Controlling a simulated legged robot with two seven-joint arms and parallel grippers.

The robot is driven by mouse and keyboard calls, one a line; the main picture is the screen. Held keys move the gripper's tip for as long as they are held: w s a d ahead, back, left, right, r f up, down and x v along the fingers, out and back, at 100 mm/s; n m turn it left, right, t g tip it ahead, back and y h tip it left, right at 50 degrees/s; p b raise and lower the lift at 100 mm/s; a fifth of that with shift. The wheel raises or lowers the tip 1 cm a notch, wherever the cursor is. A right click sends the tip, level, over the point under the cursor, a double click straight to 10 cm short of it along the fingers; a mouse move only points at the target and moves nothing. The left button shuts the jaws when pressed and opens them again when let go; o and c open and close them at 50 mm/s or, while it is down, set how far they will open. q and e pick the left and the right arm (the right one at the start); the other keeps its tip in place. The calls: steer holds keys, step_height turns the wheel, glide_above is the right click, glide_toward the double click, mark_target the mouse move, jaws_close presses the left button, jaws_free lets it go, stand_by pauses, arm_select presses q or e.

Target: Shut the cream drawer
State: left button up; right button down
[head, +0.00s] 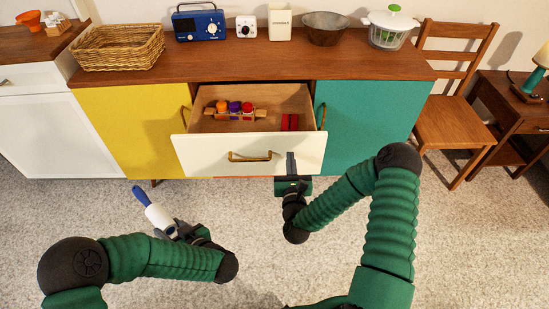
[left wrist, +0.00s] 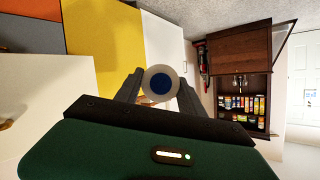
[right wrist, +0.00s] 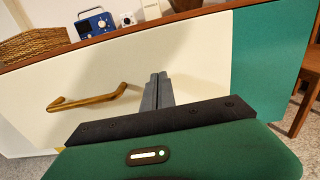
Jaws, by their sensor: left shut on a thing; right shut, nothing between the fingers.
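The cream drawer (head: 200,152) stands open between a yellow door and a teal door, its brass handle (head: 250,157) at the front. Its cream front (right wrist: 200,60) fills much of the right wrist view, with the handle (right wrist: 88,98) to the left. My right gripper (head: 291,156) is shut and empty, its tips at the right part of the drawer front; I cannot tell whether they touch. It also shows in the right wrist view (right wrist: 158,80). My left gripper (head: 172,231) is shut on a white roller with a blue handle (head: 155,213), seen end-on in the left wrist view (left wrist: 161,83).
Inside the drawer lie a wooden toy with coloured balls (head: 236,110) and a red item (head: 290,122). A basket (head: 120,48), a blue radio (head: 199,25) and other items stand on the hutch top. A chair (head: 455,110) stands right. The carpet in front is clear.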

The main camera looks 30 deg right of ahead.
arm_select(q)
steer(key=shift+f, duration=0.1)
steer(key=shift+a, duration=0.1)
arm_select(e)
steer(key=shift+w+d, duration=0.25)
steer(key=shift+w, duration=0.25)
